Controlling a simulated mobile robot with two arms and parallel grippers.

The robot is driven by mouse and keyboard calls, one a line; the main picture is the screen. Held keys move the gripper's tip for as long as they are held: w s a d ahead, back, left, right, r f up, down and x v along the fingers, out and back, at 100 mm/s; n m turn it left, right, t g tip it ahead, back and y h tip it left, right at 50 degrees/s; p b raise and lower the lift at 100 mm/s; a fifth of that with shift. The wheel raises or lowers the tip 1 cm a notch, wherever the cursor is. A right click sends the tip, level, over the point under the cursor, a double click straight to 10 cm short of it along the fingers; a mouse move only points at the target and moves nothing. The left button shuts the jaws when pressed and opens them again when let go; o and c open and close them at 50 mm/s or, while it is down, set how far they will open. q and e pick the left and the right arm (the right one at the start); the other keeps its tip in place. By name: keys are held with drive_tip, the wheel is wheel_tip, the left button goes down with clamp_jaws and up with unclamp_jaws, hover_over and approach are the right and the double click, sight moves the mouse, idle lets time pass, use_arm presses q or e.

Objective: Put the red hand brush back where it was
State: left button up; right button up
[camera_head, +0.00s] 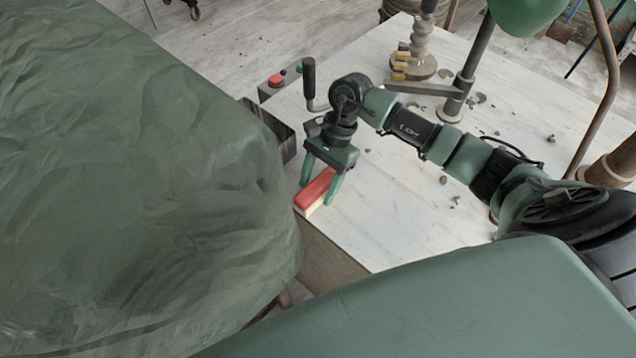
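The red hand brush (314,190) has a red back and a pale underside. It is at the near left edge of the pale table (400,225), close to the green cover. My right gripper (317,193) comes down over it from above, with one green finger on each side of the brush. I cannot tell whether the fingers press on it or stand slightly apart from it, nor whether the brush rests on the table. The far end of the brush is partly hidden behind the gripper. My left gripper is not in view.
A large wrinkled dark green cover (130,190) fills the left, close beside the brush. A control box with red and green buttons (276,80) and a black-handled lever (309,78) stand behind the gripper. A post (466,75) rises farther back. Small clay crumbs lie on the table.

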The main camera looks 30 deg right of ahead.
drive_tip(key=shift+r, duration=0.15)
drive_tip(key=b+v, duration=0.3)
drive_tip(key=v, duration=0.8)
drive_tip(key=shift+d+r, duration=0.15)
drive_tip(key=shift+r, duration=0.35)
